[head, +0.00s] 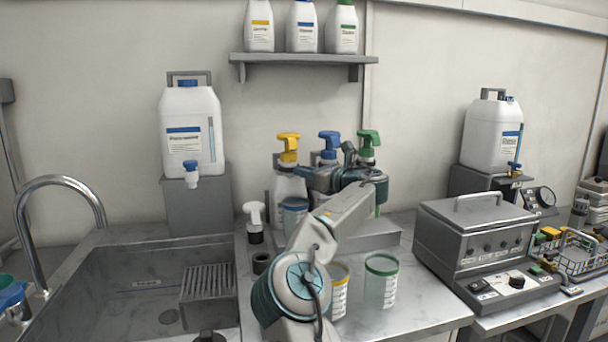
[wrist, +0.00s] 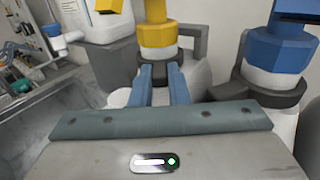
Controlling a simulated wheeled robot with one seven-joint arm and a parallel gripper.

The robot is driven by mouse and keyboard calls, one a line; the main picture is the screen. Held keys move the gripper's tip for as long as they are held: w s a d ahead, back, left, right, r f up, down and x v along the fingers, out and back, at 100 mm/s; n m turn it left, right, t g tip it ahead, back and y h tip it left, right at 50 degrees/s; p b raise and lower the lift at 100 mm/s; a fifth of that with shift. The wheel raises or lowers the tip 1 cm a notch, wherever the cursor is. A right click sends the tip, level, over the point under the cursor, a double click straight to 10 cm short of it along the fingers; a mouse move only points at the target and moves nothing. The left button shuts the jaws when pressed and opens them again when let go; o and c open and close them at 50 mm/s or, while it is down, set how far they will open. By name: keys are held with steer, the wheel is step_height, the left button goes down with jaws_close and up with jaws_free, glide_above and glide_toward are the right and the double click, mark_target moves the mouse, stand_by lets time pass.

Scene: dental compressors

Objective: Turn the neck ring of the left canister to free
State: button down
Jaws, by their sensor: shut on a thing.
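The left canister (head: 287,187) is a white bottle with a yellow pump head (head: 289,142). It stands upright at the back of the counter. In the wrist view its yellow collar (wrist: 160,38) sits above a white neck and a dark grey neck ring (wrist: 159,72). My gripper (wrist: 159,78) has its two blue fingers closed at this ring, just below the yellow collar. The fingers hide part of the ring. In the head view my gripper (head: 304,174) reaches the canister from the right, and the contact is too small to make out.
A blue-pump canister (wrist: 278,48) stands close on the right, with a green-pump canister (head: 368,143) beyond. A small pump bottle (head: 254,224) and a green-rimmed cup (head: 381,282) stand nearer. The sink (head: 120,300) is at left, a grey metal unit (head: 475,235) at right.

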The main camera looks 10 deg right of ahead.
stand_by(0.4)
steer(key=c, duration=1.4)
jaws_free()
steer(key=b+v, duration=0.1)
steer(key=v, duration=1.2)
steer(key=shift+s+d, duration=0.25)
steer(key=shift+r, duration=0.1)
